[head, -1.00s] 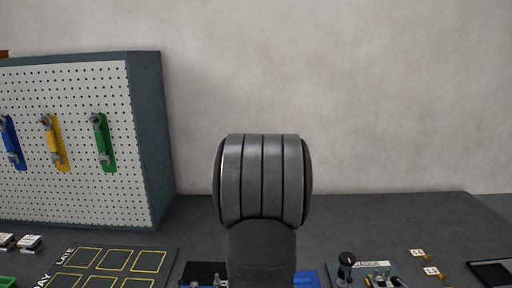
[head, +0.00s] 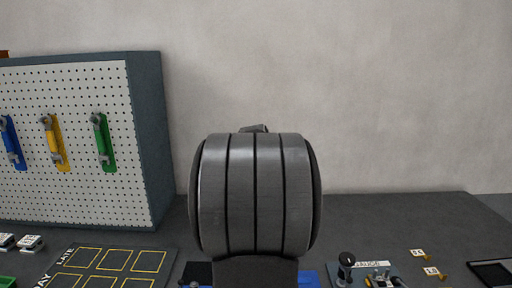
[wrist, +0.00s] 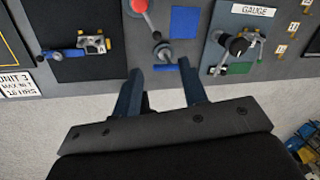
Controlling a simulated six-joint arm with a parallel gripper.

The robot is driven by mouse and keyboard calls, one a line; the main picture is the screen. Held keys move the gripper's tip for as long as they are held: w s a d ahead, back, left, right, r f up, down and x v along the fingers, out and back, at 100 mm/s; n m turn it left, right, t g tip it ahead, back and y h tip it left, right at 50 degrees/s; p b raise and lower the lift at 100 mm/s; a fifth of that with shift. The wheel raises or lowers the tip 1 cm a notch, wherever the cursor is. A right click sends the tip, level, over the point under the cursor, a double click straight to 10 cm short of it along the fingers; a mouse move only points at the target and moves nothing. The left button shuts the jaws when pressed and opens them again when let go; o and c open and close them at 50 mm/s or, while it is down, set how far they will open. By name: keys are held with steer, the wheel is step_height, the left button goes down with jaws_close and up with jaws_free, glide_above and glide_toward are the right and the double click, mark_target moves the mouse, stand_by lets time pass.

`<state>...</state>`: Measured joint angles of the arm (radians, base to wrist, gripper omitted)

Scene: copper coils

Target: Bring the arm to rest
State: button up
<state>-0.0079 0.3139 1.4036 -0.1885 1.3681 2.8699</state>
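My gripper (wrist: 160,82) shows in the wrist view with its two blue-grey fingers spread apart. No copper coil can be made out in either view.
A pegboard (head: 80,190) with blue, yellow and green tools stands at left. A yellow-outlined tray board (head: 110,262) lies before it. A gauge station (head: 368,276) is at right. In the wrist view a silver knob (wrist: 162,52) and blue bar (wrist: 165,67) lie beyond the fingertips.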

steer(key=d+f, duration=0.1)
steer(key=f, duration=0.8)
steer(key=d+f, duration=0.1)
steer(key=f, duration=0.4)
steer(key=shift+w+d+f, duration=0.15)
steer(key=shift+w+d, duration=0.15)
steer(key=shift+w, duration=0.05)
steer(key=shift+w+d+f, duration=0.1)
steer(key=shift+w+d+n, duration=0.15)
steer(key=shift+n, duration=0.35)
